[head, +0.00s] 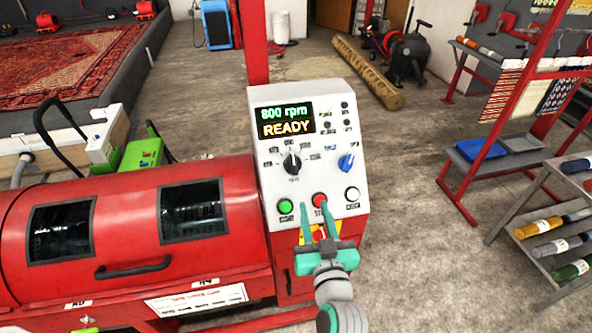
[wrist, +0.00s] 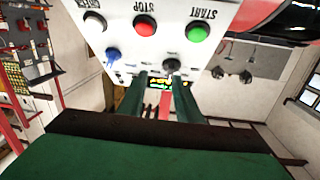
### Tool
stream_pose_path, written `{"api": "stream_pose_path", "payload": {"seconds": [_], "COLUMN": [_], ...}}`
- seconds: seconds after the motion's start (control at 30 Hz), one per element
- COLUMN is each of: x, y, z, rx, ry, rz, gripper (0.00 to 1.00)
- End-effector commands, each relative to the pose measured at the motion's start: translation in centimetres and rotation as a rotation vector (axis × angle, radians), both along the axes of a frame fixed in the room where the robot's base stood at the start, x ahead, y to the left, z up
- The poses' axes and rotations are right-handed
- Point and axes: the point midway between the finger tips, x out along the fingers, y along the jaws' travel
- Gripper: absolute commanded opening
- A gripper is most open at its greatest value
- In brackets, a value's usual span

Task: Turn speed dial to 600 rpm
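The control panel (head: 305,175) is white, and its display (head: 286,120) reads 800 rpm and READY. The black speed dial (head: 291,163) sits below the display, with its pointer roughly upward and small labels around it. In the wrist view the panel appears upside down, with the dial (wrist: 171,65) near the right fingertip. My gripper (head: 314,204) is in front of the panel's lower part, below the dial in the head view, fingers apart with nothing between them. The fingers also show apart in the wrist view (wrist: 159,78). The gap to the panel is hard to judge.
A blue knob (head: 346,162) is right of the dial. Green (head: 285,206), red (head: 320,200) and white (head: 352,194) buttons line the panel below. The red drum machine (head: 130,225) lies left. A bottle rack (head: 550,235) stands right; open floor (head: 420,210) lies between.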

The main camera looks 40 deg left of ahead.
Motion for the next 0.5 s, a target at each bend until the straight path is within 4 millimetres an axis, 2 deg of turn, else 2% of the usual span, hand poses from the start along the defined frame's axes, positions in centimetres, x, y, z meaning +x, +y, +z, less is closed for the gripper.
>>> {"api": "stream_pose_path", "payload": {"seconds": [0.03, 0.2, 0.33, 0.5], "x": [0.1, 0.0, 0.4, 1.9], "y": [0.8, 2.4, 3.2, 5.0], "z": [1.1, 2.8, 3.0, 3.0], "rx": [-0.005, -0.02, -0.024, -0.024], "ry": [-0.018, -0.045, -0.048, -0.049], "rz": [0.028, 0.084, 0.095, 0.095], "gripper": [0.31, 0.31, 0.31, 0.31]}}
